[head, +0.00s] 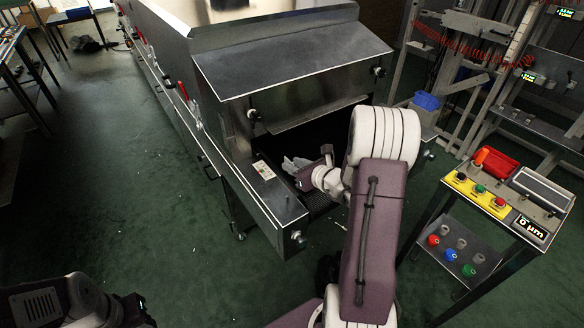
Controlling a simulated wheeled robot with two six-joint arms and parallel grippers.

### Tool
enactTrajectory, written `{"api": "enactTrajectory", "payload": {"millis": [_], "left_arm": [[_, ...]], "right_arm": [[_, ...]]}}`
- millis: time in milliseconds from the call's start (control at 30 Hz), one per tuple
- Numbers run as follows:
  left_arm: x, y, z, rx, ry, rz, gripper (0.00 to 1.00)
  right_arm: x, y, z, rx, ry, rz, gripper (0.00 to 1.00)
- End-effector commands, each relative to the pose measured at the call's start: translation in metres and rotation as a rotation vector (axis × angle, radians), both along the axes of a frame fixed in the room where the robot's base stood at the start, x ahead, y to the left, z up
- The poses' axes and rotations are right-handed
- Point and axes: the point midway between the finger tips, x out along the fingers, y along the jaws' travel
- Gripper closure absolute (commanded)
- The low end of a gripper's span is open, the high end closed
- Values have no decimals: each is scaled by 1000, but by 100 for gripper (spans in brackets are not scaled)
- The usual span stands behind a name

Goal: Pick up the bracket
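A pale grey, angular piece (294,163), which looks like the bracket, is at the open mouth of the tunnel dryer, over its dark belt. My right gripper (314,167) reaches in from the right, close beside this piece. Its two dark purple fingers look spread apart, with the piece's near end around the gap between them. I cannot tell whether they touch it. My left gripper (134,311) is low at the bottom left edge, mostly cut off and dark, far from the dryer mouth.
The dryer's hood (290,60) overhangs the mouth, and a metal side ledge (283,207) borders it on the left. A cart (492,222) with buttons, a red tray (497,163) and colored knobs stands at right. Green floor at left is mostly free.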

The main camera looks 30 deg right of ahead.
Motion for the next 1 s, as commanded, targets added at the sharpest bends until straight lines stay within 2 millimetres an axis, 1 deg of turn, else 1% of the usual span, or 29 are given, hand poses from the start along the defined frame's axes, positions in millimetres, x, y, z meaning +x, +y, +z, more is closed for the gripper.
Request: {"api": "enactTrajectory", "payload": {"millis": [33,100,167,400,467,500,533,1000], "left_arm": [[0,0,-2,0,0,0,64],[0,0,-3,0,0,0,64],[0,0,-3,0,0,0,64],[0,0,-3,0,0,0,64],[0,0,-3,0,0,0,64],[0,0,-3,0,0,0,64],[0,0,-3,0,0,0,64],[0,0,-3,0,0,0,64]], "right_arm": [[9,4,-4,0,1,5,71],[18,4,-8,1,1,3,71],[23,4,-10,0,0,2,71],[25,3,-10,0,1,0,71],[25,3,-10,0,1,0,88],[25,3,-10,0,1,0,99],[25,3,-10,0,1,0,100],[24,3,-10,0,1,0,100]]}}
